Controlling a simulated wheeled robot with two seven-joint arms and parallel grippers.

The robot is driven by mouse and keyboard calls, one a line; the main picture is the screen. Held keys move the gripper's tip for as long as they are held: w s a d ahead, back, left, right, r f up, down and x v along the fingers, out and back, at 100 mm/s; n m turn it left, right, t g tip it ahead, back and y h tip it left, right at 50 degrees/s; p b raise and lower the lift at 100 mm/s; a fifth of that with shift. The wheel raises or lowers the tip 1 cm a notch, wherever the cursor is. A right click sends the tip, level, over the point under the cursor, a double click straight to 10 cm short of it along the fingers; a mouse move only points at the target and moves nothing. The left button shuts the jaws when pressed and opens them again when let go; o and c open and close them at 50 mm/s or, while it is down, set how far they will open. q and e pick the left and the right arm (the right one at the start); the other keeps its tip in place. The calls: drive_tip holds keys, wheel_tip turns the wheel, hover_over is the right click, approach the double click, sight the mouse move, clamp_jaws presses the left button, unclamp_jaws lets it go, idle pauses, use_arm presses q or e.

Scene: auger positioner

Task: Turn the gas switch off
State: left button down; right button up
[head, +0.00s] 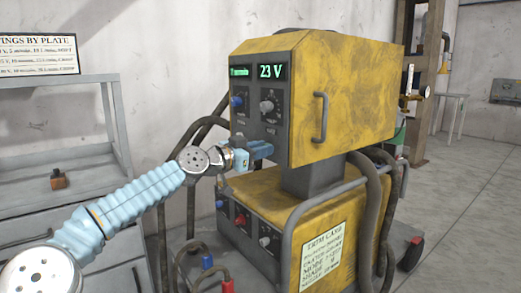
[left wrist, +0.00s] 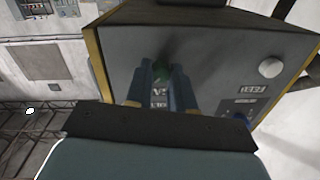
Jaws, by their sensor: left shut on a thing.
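The yellow welding unit (head: 345,90) has a grey front panel. My left gripper (head: 265,150) reaches the lower part of that panel, with its blue fingers pointing at it. In the left wrist view the two fingers (left wrist: 163,85) stand close together at the panel, shut on a small green-lit switch (left wrist: 161,72). A label, partly covered, lies between the fingers. I take the green part as the gas switch; its lever is mostly hidden, so its position cannot be told. My right gripper is not in view.
A green display (head: 271,72) reads 23 V. A blue knob (head: 236,102) and a grey knob (head: 267,106) sit above my gripper. A lower yellow cart (head: 260,195) with knobs stands below, with thick hoses (head: 378,210) around it. A grey workbench (head: 70,165) is at left.

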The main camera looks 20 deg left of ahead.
use_arm(q)
drive_tip(key=shift+n, duration=0.4)
drive_tip(key=n, duration=0.8)
drive_tip(key=n+g, duration=0.1)
drive_tip(key=n, duration=0.7)
drive_tip(key=shift+a+r+h, duration=0.1)
drive_tip(key=shift+r+h, duration=0.05)
drive_tip(key=shift+h, duration=0.15)
drive_tip(key=shift+n, duration=0.3)
drive_tip(key=c, duration=1)
unclamp_jaws()
